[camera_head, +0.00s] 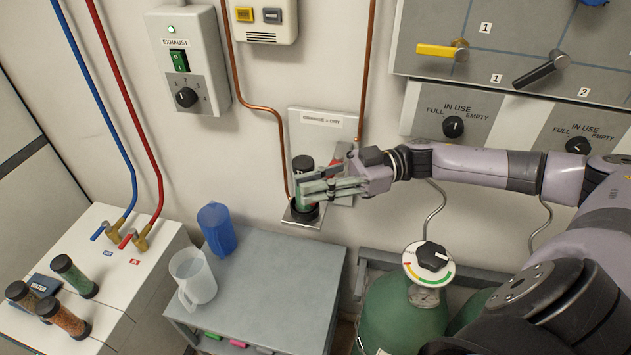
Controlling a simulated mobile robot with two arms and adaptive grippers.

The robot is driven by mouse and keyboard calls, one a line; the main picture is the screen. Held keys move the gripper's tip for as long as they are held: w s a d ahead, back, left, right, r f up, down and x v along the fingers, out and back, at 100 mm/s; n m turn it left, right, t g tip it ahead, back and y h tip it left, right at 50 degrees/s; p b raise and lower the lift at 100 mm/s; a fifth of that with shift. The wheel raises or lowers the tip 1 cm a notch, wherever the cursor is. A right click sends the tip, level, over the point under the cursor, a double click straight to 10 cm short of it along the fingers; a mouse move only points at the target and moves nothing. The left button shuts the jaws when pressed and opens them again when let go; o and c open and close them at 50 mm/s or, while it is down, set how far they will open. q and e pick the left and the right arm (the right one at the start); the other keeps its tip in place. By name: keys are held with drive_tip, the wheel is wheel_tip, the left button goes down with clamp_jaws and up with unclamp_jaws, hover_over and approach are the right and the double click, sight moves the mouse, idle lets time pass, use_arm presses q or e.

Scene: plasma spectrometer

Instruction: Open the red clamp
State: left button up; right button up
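A small red part (338,158), which may be the red clamp, shows just behind my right gripper at the wall plate (322,120). Most of it is hidden by the gripper. A canister (303,164) with a black cap and green body stands upright on a small metal shelf (301,219) below the plate. My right gripper (312,183) reaches in from the right, with its fingers pointing left across the canister's middle. I cannot tell whether the fingers touch the canister or clamp, or how far apart they are. My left gripper is not in view.
A grey cart (262,295) below carries a blue jug (216,228) and a clear jug (193,276). A white unit (142,275) at left holds several canisters. A green gas cylinder (405,315) stands below my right arm. Copper pipes run beside the wall plate.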

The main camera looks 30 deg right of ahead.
drive_tip(key=o, duration=0.4)
drive_tip(key=shift+a, duration=0.1)
drive_tip(key=shift+r, duration=0.15)
wheel_tip(320, 180, up, 10)
drive_tip(key=shift+s+f, duration=0.1)
idle(0.6)
